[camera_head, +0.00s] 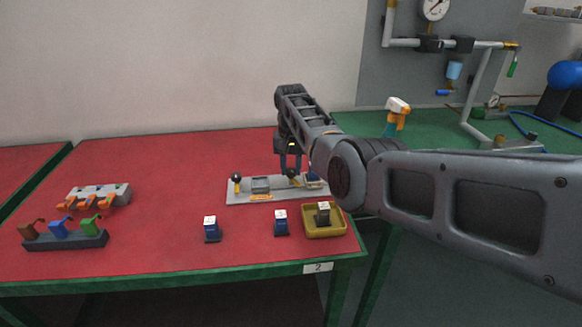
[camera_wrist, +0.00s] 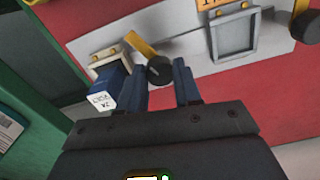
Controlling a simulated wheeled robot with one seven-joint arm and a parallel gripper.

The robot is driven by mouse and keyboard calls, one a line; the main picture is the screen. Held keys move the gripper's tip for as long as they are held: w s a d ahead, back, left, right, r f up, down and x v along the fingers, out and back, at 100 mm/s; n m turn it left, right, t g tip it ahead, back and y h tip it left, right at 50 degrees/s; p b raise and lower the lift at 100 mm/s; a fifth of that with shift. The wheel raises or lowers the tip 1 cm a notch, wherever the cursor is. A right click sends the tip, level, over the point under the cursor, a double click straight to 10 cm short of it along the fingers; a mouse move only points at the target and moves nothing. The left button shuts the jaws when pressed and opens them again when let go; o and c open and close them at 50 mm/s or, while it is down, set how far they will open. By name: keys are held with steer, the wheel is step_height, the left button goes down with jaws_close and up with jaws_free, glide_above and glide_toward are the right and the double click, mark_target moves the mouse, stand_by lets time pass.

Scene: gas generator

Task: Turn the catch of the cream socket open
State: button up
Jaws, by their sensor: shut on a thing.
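The cream socket (camera_wrist: 112,52) is at the upper left in the wrist view, on a light grey plate. A blue block (camera_wrist: 112,80) with a white labelled end is at this socket; how deep it sits is unclear. The catch is a yellow lever (camera_wrist: 140,46) beside the socket, ending in a black knob (camera_wrist: 159,70). My gripper (camera_wrist: 161,80) has its two blue fingers on either side of the knob and is shut on it. In the head view my gripper (camera_head: 290,170) reaches down at the plate's right part, and my arm hides some of that end.
The plate (camera_head: 240,196) also carries a grey socket (camera_head: 262,185) with its own black-knobbed lever (camera_head: 236,178). Two blue blocks (camera_head: 212,230) (camera_head: 281,223) and a yellow tray (camera_head: 310,233) stand in front. Coloured hooks on a rack (camera_head: 65,240) are at left.

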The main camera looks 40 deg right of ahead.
mark_target(291, 171)
steer(key=m, duration=0.4)
steer(key=shift+m, duration=0.4)
stand_by(0.4)
steer(key=o, duration=1)
steer(key=shift+o, duration=0.2)
steer(key=shift+r, duration=3.9)
